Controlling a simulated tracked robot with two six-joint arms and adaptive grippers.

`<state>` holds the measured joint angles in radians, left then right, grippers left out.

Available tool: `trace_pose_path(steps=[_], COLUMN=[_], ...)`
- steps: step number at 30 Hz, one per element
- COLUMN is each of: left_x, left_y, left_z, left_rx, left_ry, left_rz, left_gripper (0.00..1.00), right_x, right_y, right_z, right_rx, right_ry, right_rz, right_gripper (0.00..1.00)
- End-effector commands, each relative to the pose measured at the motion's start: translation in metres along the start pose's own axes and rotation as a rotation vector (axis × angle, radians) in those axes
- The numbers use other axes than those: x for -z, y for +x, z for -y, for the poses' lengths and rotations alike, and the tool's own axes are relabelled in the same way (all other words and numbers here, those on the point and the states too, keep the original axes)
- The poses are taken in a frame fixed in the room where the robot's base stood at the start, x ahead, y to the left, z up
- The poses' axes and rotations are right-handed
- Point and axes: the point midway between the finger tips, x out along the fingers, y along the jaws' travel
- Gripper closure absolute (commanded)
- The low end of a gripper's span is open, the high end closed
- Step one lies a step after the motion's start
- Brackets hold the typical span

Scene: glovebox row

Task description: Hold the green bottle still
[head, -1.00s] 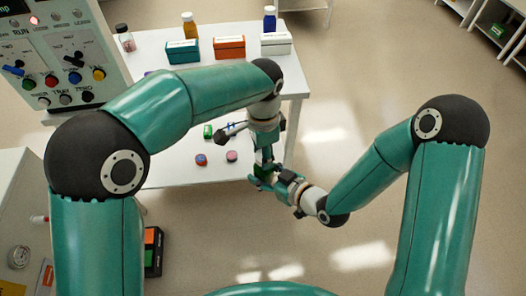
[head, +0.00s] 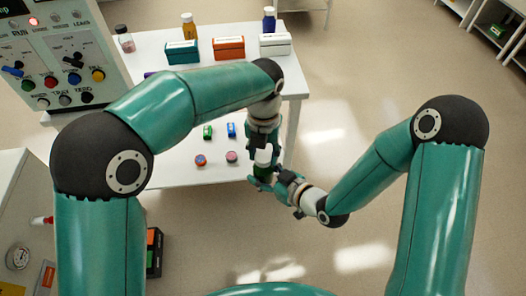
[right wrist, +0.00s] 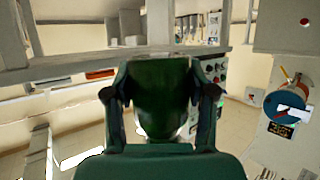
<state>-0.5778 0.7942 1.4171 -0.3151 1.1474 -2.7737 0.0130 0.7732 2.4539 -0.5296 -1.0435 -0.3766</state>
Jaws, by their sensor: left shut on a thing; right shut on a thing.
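The green bottle (head: 262,171) is held off the table's front right corner, in the middle of the head view, with a white cap (head: 263,156) on top. My right gripper (head: 264,180) is shut around its body from the lower right. In the right wrist view the dark green bottle (right wrist: 162,95) fills the gap between the two fingers of my right gripper (right wrist: 161,105). My left gripper (head: 263,146) comes down from above and is shut at the white cap. Its fingertips are partly hidden, so the exact contact is hard to see.
Behind are teal (head: 183,53), orange (head: 229,48) and white (head: 275,45) boxes. A control panel (head: 60,50) stands at left. Floor at right is clear.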

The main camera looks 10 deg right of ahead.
Motion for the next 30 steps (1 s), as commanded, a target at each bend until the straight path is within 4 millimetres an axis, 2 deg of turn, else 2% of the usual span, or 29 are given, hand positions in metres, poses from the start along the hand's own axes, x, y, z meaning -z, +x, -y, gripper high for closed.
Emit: trace_pose_path(steps=[3, 6, 14, 15, 19, 30], left_x=[-0.0011, -0.0012, -0.0015, -0.0015, -0.0013, -0.0010], left_y=[-0.0006, -0.0007, -0.0007, -0.0008, -0.0007, -0.0035], left_z=[-0.0013, -0.0012, -0.0015, -0.0016, -0.0012, -0.0001], left_rx=[-0.003, -0.003, -0.004, -0.004, -0.003, -0.002], left_ry=[0.161, 0.223, 0.232, 0.232, 0.231, 0.230], left_rz=[0.003, 0.004, 0.004, 0.005, 0.004, 0.003], left_gripper=[0.70, 0.70, 0.70, 0.55, 0.33, 0.31], right_x=[-0.0008, -0.0009, -0.0011, -0.0011, -0.0010, -0.0001], right_y=[-0.0005, -0.0005, -0.0006, -0.0006, -0.0006, -0.0003], right_z=[0.0001, 0.0002, 0.0004, 0.0004, 0.0004, 0.0002], right_rx=[0.000, 0.000, 0.001, 0.001, 0.001, 0.000], right_ry=[0.002, 0.002, 0.002, 0.002, 0.002, 0.000], right_rz=[0.002, 0.002, 0.003, 0.003, 0.003, 0.000], right_gripper=[1.00, 1.00, 1.00, 1.00, 1.00, 1.00])
